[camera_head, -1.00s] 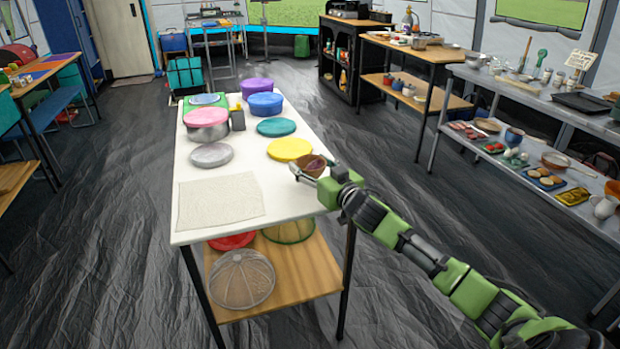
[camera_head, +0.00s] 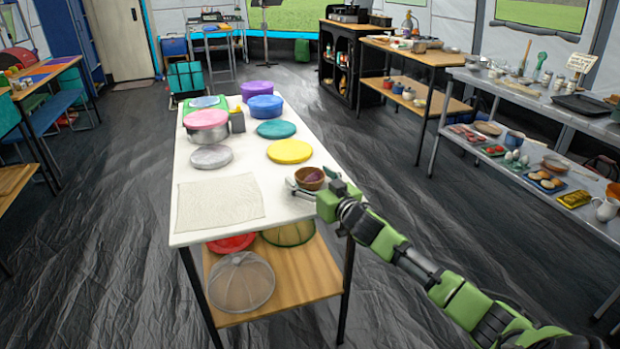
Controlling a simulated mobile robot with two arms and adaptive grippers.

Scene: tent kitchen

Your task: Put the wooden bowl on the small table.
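The small wooden bowl (camera_head: 309,178) sits upright at the right edge of the white-topped table (camera_head: 252,166). Something purple shows inside it. My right gripper (camera_head: 311,180) is at the bowl, with its fingers spread on either side of it and a slight gap at the left finger. It looks open. The bowl's underside is hidden, but it appears to rest on the tabletop. My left gripper is not in view.
A beige cloth (camera_head: 220,201) lies left of the bowl. A yellow lid (camera_head: 290,151), a teal lid (camera_head: 276,129) and a grey lid (camera_head: 211,157) lie behind it. A lower wooden shelf (camera_head: 308,276) holds covers. A metal shelf (camera_head: 545,108) with food stands at right.

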